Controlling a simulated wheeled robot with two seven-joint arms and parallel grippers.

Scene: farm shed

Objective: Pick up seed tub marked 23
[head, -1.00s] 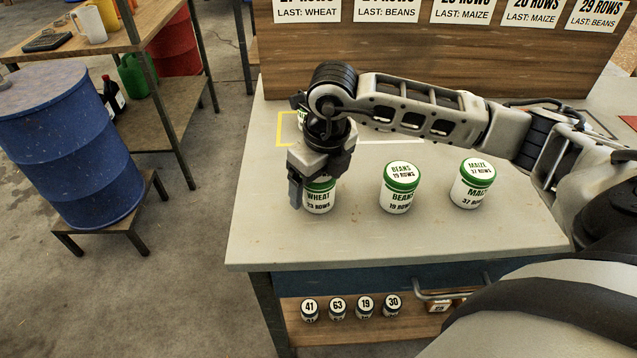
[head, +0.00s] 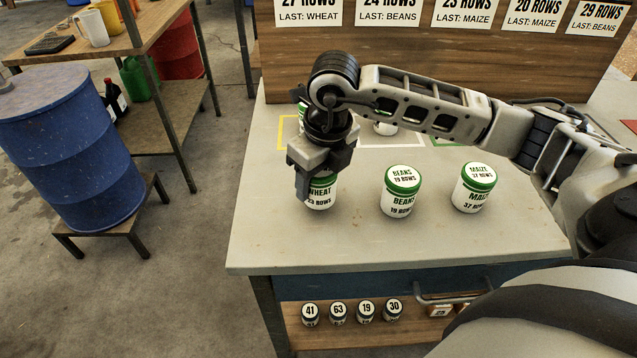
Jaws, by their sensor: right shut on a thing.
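The seed tub marked WHEAT, 23 rows (head: 319,196), is a white tub with a green lid at the left of the bench in the head view. My right gripper (head: 318,181) points down from above and is shut on this tub near its lid. The gripper hides most of the lid. I cannot tell whether the tub's base is touching the bench top. My left gripper is not in view.
A BEANS 19 tub (head: 401,192) and a MAIZE 37 tub (head: 474,189) stand to the right on the bench (head: 260,235). Another tub (head: 385,128) is partly hidden behind my arm. A sign board (head: 400,70) rises behind. Small numbered jars (head: 338,314) sit on the lower shelf.

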